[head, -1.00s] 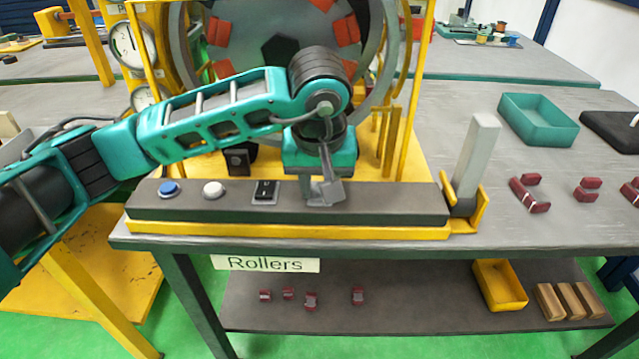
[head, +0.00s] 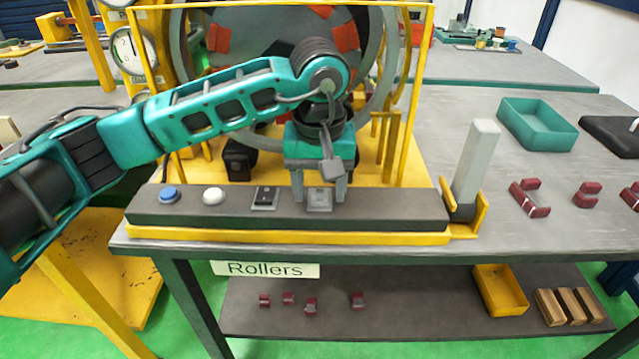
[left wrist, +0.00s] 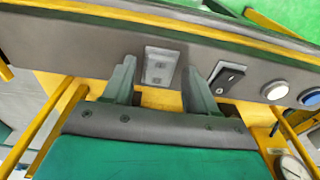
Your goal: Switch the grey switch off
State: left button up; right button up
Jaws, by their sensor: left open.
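The grey switch (head: 320,204) is set in the top of the dark control panel (head: 385,206), right of the black switch (head: 265,200). My left gripper (head: 319,190) is open and empty, its fingers pointing down on either side of the grey switch. In the left wrist view the grey switch (left wrist: 160,66) shows between and just beyond the two fingertips of the left gripper (left wrist: 160,78). Whether the fingers touch the panel is hard to tell. The switch's rocker position is too small to read. My right gripper is not in view.
Left of the black switch are a white button (head: 213,195) and a blue button (head: 169,194). A light grey block (head: 476,160) stands in a yellow holder at the panel's right end. A yellow frame (head: 411,110) rises behind the panel.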

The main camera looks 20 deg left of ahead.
pick_arm(q)
jog(key=shift+r, duration=0.15)
notch_tip(320, 180, up, 13)
jog(key=s, duration=0.1)
jog(key=shift+d+f, duration=0.15)
jog(key=shift+f, duration=0.05)
jog(key=shift+s, duration=0.15)
dwell(0.3)
